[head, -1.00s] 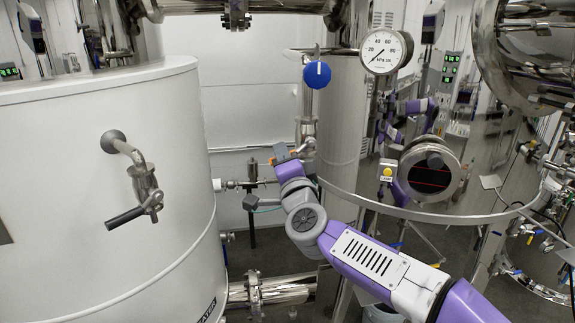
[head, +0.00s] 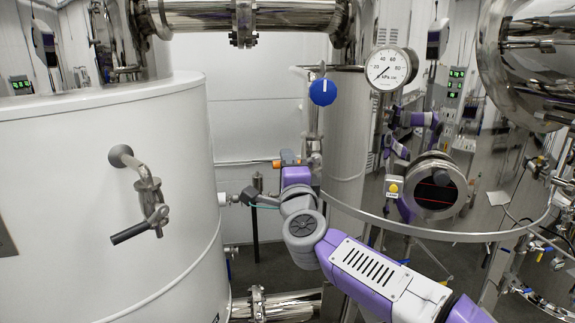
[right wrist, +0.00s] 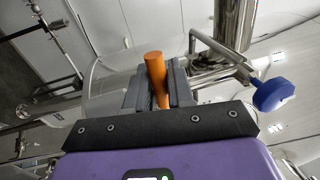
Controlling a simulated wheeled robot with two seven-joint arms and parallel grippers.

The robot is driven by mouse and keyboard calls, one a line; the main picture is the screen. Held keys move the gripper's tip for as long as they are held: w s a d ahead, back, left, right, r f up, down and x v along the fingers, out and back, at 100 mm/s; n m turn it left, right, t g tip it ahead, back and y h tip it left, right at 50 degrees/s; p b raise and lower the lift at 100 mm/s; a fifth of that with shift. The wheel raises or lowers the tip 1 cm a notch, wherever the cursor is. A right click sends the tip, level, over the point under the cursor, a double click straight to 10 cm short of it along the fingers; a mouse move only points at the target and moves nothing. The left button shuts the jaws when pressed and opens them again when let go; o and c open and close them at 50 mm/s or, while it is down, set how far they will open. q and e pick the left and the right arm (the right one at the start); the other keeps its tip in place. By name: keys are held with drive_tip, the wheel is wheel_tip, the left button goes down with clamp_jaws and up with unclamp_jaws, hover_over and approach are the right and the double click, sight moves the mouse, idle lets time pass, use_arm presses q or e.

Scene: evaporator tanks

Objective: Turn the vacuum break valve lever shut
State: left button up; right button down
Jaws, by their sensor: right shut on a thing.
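The valve's orange lever (head: 286,163) shows in the head view beside the thin steel pipe (head: 312,130) under the blue knob. It lies close to level, its free end to the left. My right gripper (head: 289,157) is shut on it, reaching up from below. In the right wrist view the orange lever (right wrist: 156,78) stands between the two grey fingers of the gripper (right wrist: 156,88). The valve body behind it is small and partly hidden by the gripper. My left gripper is not in view.
A blue round knob (head: 322,92) and a pressure gauge (head: 390,68) sit above my right gripper. A large white tank (head: 100,240) with a black-handled tap (head: 146,205) stands at left. A steel tank (head: 470,265) stands at right, behind my right arm.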

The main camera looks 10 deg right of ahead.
drive_tip(key=shift+r, duration=0.15)
drive_tip(key=c, duration=1.1)
unclamp_jaws()
drive_tip(key=b+v, duration=0.1)
drive_tip(key=v, duration=0.6)
drive_tip(key=shift+s, duration=0.35)
